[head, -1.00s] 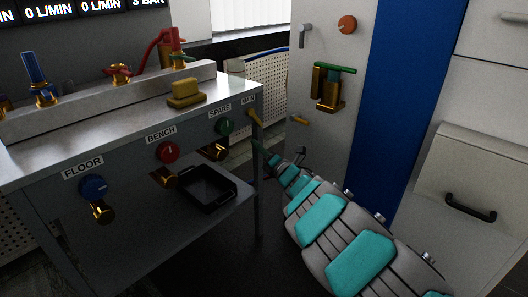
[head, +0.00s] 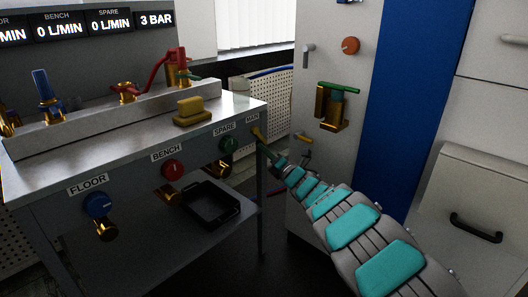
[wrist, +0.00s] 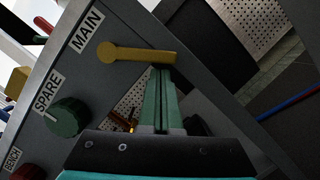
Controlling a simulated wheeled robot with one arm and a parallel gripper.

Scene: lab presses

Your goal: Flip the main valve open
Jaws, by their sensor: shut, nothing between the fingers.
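The main valve is a yellow lever (wrist: 137,54) on the grey bench panel, beside the MAIN label (wrist: 86,31) in the wrist view. In the head view the lever (head: 258,134) shows small at the panel's right end, partly hard to make out. My gripper (wrist: 161,72) is shut and empty, its green fingers together. Their tips are just below the free end of the lever in the wrist view; I cannot tell whether they touch it. In the head view my gripper (head: 269,154) is just below and right of the lever.
The green SPARE knob (wrist: 67,117) and red BENCH knob (head: 172,170) sit on the same panel, with the blue FLOOR knob (head: 98,205) farther left. A black tray (head: 208,204) is below. A white cabinet (head: 312,110) with a green-handled brass valve (head: 334,106) stands behind.

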